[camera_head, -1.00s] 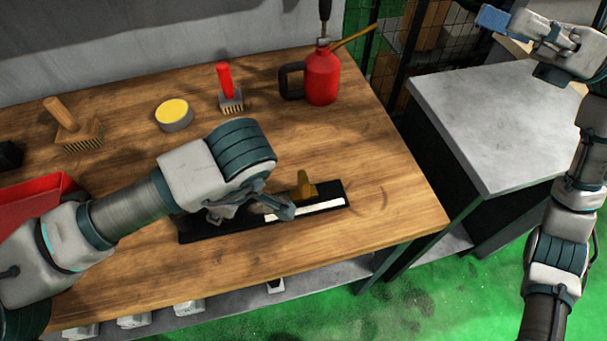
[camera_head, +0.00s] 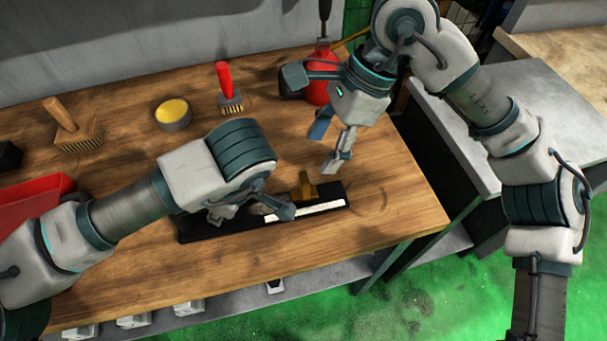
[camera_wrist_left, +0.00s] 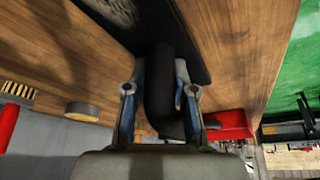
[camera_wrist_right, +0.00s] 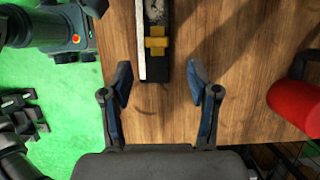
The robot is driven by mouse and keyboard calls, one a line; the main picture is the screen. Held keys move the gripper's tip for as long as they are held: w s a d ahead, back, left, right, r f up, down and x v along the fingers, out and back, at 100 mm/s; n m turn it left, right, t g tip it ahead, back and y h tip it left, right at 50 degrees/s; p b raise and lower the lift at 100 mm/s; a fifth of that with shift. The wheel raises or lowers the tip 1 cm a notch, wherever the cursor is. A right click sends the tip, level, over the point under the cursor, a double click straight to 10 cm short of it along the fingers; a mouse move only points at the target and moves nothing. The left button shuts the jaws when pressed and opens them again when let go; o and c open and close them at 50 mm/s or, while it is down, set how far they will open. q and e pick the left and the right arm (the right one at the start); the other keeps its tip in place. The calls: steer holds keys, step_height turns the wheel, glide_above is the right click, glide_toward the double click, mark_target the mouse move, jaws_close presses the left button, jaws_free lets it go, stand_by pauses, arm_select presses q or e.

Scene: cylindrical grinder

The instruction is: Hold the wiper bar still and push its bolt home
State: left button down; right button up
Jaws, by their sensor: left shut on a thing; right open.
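The wiper bar (camera_head: 200,234) is a long black bar with a white strip lying on the wooden bench. A brass-yellow piece, seemingly the bolt (camera_head: 306,187), stands near its right end. It also shows in the right wrist view (camera_wrist_right: 157,42). My left gripper (camera_head: 255,210) is over the bar's middle and hides part of it. In the left wrist view it is shut on a rounded black part (camera_wrist_left: 165,85) at the bar. My right gripper (camera_head: 325,150) is open and empty above the bench, behind the bolt and slightly right. Whether the bolt is fully in cannot be told.
A red oil can (camera_head: 319,90) stands behind my right gripper, partly hidden. A red-handled brush (camera_head: 226,85), a yellow-topped tin (camera_head: 173,113) and a wooden brush (camera_head: 72,125) stand at the back. A red bin (camera_head: 35,200) is at left. The bench's front right is clear.

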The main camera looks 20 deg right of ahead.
mark_target(304, 179)
steer(key=x, duration=0.9)
steer(key=shift+f, duration=0.15)
steer(key=shift+w, duration=0.15)
jaws_close()
